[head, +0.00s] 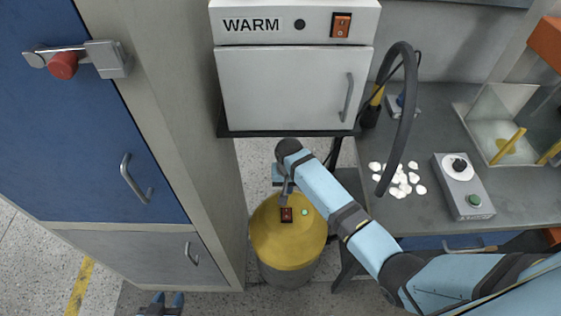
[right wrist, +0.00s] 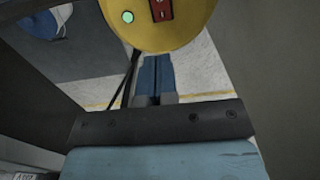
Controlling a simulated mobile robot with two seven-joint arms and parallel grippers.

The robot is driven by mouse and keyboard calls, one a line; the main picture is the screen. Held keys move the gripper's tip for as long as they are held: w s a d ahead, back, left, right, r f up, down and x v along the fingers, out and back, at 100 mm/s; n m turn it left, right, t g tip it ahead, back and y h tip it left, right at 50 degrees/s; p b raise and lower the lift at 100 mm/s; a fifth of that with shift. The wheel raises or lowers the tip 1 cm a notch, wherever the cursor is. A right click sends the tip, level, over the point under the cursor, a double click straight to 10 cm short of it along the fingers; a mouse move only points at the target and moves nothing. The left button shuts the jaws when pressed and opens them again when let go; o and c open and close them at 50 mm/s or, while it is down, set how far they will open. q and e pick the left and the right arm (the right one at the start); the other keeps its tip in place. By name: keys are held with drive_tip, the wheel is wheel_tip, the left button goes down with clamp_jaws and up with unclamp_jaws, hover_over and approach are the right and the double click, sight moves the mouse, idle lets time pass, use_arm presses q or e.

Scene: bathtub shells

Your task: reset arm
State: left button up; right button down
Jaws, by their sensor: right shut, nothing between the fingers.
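My right arm reaches in from the right in the head view, with its gripper (head: 284,186) above the yellow-topped drum (head: 264,242). In the right wrist view the two blue fingers of this gripper (right wrist: 155,75) lie together with nothing between them, close to the drum's yellow top (right wrist: 190,40). I cannot tell whether they touch it. The top carries a red switch (head: 287,215) and a green light (head: 305,212). My left gripper (head: 166,301) shows only its fingertips at the bottom edge of the head view, spread apart and empty.
A white WARM cabinet (head: 290,88), door shut, is above the drum. A blue cabinet (head: 70,130) stands at left. The grey bench (head: 440,125) at right holds white shells (head: 399,180), a control box (head: 462,190) and a clear tank (head: 497,125). Speckled floor is open at lower left.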

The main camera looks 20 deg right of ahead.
drive_tip(key=s+f+n+t+p, duration=0.2)
drive_tip(key=s+f+t, duration=0.1)
drive_tip(key=s, duration=0.3)
drive_tip(key=s+d+r+n+t+y+p, duration=0.1)
drive_tip(key=s+r+t, duration=0.3)
drive_tip(key=s, duration=0.5)
drive_tip(key=s+d+r+n+t+y+p, duration=0.1)
drive_tip(key=s+r+n+t+y+p, duration=0.1)
drive_tip(key=s+r, duration=0.5)
drive_tip(key=shift+s+r+n+t, duration=0.3)
drive_tip(key=shift+s+n+t, duration=0.3)
drive_tip(key=shift+s+t, duration=0.65)
